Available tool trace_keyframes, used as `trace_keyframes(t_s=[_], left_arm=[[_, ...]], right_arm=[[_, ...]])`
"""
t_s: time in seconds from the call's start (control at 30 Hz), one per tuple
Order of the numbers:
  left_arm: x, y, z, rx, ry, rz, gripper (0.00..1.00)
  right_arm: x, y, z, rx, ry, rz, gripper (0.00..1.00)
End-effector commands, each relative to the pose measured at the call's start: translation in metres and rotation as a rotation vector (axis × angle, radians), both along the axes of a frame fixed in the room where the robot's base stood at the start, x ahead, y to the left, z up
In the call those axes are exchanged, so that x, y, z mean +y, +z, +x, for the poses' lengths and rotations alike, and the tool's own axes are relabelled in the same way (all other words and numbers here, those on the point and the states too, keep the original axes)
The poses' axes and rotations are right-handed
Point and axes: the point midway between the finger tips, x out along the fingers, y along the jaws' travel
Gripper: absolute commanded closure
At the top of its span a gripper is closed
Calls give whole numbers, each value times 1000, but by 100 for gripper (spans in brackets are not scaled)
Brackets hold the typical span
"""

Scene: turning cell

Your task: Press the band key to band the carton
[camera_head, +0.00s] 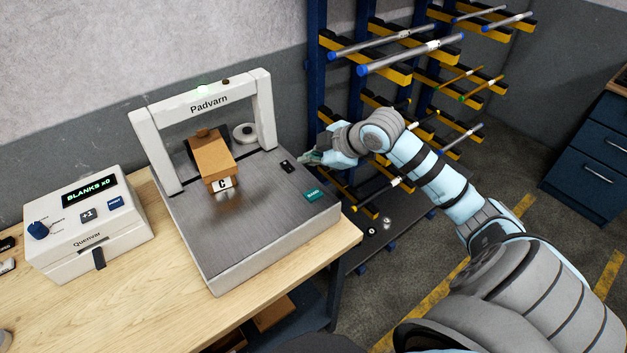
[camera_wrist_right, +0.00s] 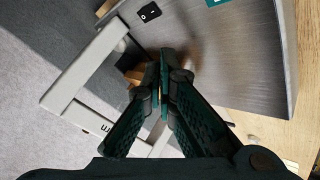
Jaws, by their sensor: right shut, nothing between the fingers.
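The brown carton (camera_head: 211,156), with a white label "C" on its front, sits on the grey metal top of the Padvarn banding machine (camera_head: 232,237), under its white arch. The green band key (camera_head: 313,195) is on the machine's right front part; a sliver of it shows at the top edge of the right wrist view (camera_wrist_right: 220,2). My right gripper (camera_head: 306,159) is shut and empty, above the machine's right back edge, apart from the key. Its closed fingertips show in the right wrist view (camera_wrist_right: 165,58), partly hiding things behind them. My left gripper is not in view.
The Quenvar box (camera_head: 88,225), with display and buttons, stands left on the wooden bench (camera_head: 165,316). A bar rack (camera_head: 345,100) stands behind my right arm. The machine's front top is clear.

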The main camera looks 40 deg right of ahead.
Motion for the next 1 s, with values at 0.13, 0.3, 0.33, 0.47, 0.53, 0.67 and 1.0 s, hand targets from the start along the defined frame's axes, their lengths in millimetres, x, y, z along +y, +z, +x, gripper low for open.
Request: trace_keyframes(t_s=[0.13,0.3,0.33,0.47,0.53,0.67,1.0], left_arm=[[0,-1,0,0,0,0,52],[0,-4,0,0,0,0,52],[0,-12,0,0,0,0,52],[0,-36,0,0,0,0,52],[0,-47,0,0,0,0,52],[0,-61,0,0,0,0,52],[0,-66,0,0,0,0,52]], right_arm=[[0,-6,0,1,0,1,100],[0,-24,-1,4,-2,2,100],[0,-30,0,1,-1,0,100],[0,-50,-1,2,-1,0,100],[0,-59,0,0,-1,1,100],[1,-74,-1,2,0,2,100],[0,-89,0,0,-1,1,100]])
